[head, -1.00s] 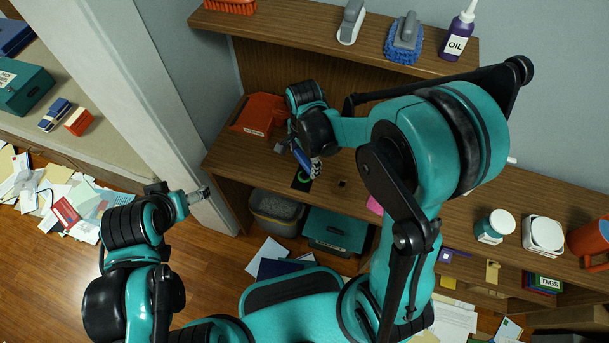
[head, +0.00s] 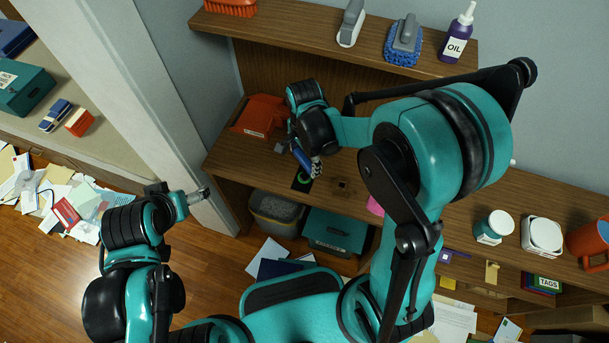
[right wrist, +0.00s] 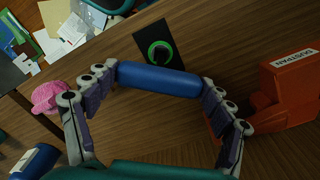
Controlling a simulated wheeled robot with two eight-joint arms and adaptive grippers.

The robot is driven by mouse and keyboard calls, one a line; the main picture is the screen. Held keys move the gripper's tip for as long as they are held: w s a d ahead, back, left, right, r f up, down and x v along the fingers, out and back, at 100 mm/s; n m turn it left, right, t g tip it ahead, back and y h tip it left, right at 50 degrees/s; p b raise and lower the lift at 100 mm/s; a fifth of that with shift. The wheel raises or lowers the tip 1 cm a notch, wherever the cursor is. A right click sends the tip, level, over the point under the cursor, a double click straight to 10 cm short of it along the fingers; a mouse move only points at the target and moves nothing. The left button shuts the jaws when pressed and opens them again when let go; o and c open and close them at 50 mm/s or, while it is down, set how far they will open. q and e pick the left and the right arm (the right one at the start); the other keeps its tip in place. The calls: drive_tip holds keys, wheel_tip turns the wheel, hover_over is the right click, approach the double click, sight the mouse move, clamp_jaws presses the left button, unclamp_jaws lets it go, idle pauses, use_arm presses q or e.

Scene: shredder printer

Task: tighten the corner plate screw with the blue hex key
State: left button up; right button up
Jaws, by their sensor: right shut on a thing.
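A blue cylinder (right wrist: 158,78), which looks like the handle of the blue hex key, lies across between the fingers of my right gripper (right wrist: 158,84). The gripper is shut on it. In the head view the blue handle (head: 302,158) shows under my right gripper (head: 308,150), above the wooden shelf near a black card with a green ring (head: 301,182). I see no hex shaft clearly. A small brown square with a dark centre (head: 342,186) lies on the shelf to the right; I cannot tell whether it is the corner plate. My left gripper (head: 198,196) is away at the left, apparently empty.
An orange dustpan (head: 260,115) stands left of my right gripper; it shows at the right in the wrist view (right wrist: 288,98). A pink item (head: 375,205) lies by the shelf's front edge. The upper shelf (head: 300,30) holds brushes and an oil bottle (head: 457,35).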

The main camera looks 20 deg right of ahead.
drive_tip(key=shift+r+p, duration=0.7)
drive_tip(key=shift+r, duration=0.4)
wheel_tip(320, 180, up, 4)
drive_tip(key=p, duration=0.3)
drive_tip(key=n, duration=0.4)
drive_tip(key=shift+n, duration=1.1)
